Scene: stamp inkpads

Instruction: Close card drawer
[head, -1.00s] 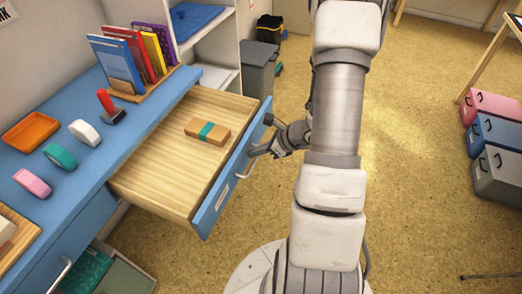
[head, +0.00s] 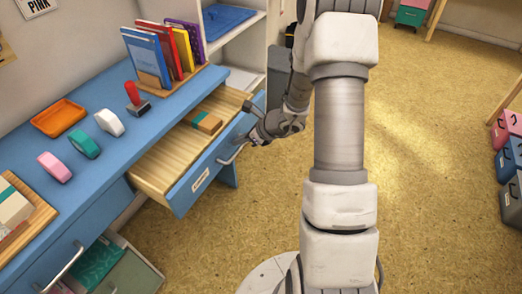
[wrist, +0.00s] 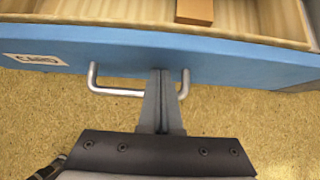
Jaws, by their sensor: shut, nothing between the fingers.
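The card drawer (head: 204,178) has a blue front with a label and a silver bar handle. It is partly open under the blue desk, and its wooden inside shows. A brown block with a teal band (head: 207,122) lies in it, toward the back right. In the wrist view the drawer front (wrist: 130,50) spans the top, and the handle (wrist: 115,92) runs below it. My gripper (wrist: 161,75) is shut and empty, its fingertips at the drawer front and close beside the handle's right end. Whether it touches the front I cannot tell. In the head view my gripper (head: 247,138) is at the front's right part.
A lower drawer (head: 130,265) stands open at the bottom left. Colored boxes (head: 508,155) are at the right.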

